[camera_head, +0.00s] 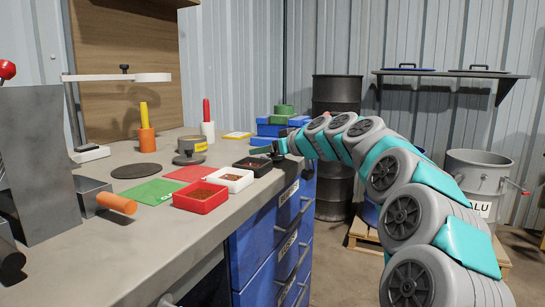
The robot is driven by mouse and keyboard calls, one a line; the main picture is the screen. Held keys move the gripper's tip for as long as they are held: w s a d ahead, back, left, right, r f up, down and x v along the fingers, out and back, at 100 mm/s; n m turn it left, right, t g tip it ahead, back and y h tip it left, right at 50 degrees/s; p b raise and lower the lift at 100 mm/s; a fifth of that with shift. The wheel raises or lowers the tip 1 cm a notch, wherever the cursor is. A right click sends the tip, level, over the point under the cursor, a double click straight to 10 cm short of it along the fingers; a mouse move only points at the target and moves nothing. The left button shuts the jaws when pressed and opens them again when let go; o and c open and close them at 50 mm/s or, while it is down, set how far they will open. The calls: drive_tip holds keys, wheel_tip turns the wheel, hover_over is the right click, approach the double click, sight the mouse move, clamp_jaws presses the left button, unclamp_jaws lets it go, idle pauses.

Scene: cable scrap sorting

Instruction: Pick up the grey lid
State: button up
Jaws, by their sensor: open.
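A flat grey lid (478,71) with a dark handle lies on the wall shelf at the upper right, near the shelf's right end. My gripper (277,154) is over the right edge of the workbench, beside a black tray (253,161). It is small in the picture, open, and far to the left of and below the lid. My arm reaches in from the lower right.
A blue-rimmed lid (407,69) lies left of the grey lid on the shelf (440,73). An open grey bin (478,175) stands below. Dark drums (337,95) stand behind my arm. Red (201,200) and white (231,183) trays sit on the bench (130,245).

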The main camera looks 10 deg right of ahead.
drive_tip(key=shift+c, duration=0.3)
clamp_jaws()
drive_tip(key=shift+r, duration=0.1)
idle(0.4)
